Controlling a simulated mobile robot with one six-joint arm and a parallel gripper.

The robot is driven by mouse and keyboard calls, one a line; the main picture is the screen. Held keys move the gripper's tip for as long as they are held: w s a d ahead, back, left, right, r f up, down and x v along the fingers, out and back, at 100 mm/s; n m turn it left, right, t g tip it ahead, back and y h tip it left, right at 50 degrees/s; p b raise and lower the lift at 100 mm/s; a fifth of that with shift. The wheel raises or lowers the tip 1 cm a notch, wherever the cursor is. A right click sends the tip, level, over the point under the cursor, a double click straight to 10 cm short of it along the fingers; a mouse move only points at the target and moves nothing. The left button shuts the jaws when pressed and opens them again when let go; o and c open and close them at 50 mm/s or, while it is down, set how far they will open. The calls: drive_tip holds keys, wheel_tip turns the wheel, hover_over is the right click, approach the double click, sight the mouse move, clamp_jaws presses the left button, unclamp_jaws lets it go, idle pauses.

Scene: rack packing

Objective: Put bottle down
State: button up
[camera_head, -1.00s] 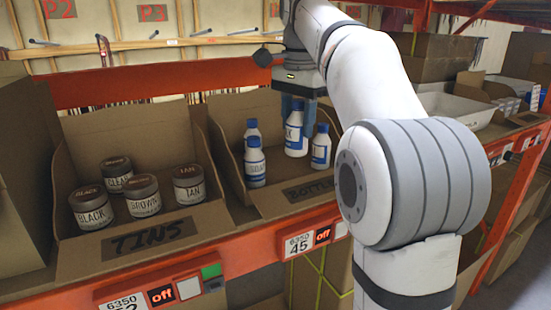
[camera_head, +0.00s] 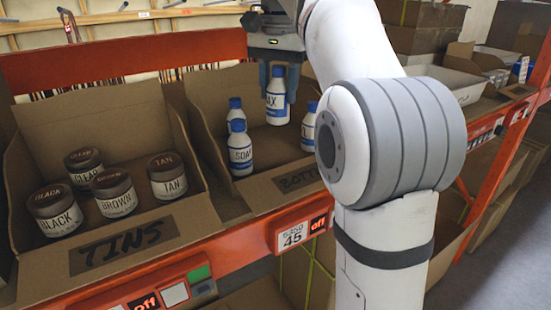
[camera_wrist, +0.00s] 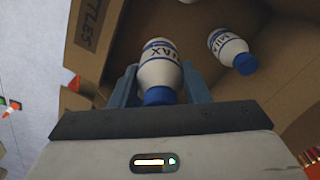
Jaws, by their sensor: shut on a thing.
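My gripper (camera_head: 277,84) is shut on a white bottle with a blue cap and blue band (camera_head: 277,100), lettered WAX. It holds the bottle upright over the bottle box (camera_head: 205,92); whether its base touches the box floor I cannot tell. In the wrist view the WAX bottle (camera_wrist: 158,68) sits between the two blue-grey fingers (camera_wrist: 158,85). Inside the box stand a SOAP bottle (camera_head: 239,152), another blue-capped bottle behind it (camera_head: 235,112), and a bottle at right (camera_head: 308,135) partly hidden by my arm. A MILK bottle (camera_wrist: 230,48) shows in the wrist view.
A cardboard box marked TINS (camera_head: 122,245) with several labelled tins stands left of the bottle box. An orange shelf beam (camera_head: 240,268) runs along the front. A white tray (camera_head: 440,82) and more boxes lie to the right.

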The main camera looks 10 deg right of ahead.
drive_tip(key=n, duration=0.5)
drive_tip(key=shift+r, duration=0.2)
drive_tip(key=n, duration=0.3)
drive_tip(key=shift+s+r, duration=0.1)
drive_tip(key=shift+r, duration=0.05)
drive_tip(key=n, duration=0.4)
drive_tip(key=shift+r+n, duration=0.15)
drive_tip(key=shift+n, duration=0.25)
drive_tip(key=n, duration=0.3)
drive_tip(key=shift+s+r+n, duration=0.15)
drive_tip(key=shift+n, duration=0.25)
wheel_tip(320, 180, down, 10)
drive_tip(key=shift+b, duration=0.35)
drive_tip(key=o, duration=1)
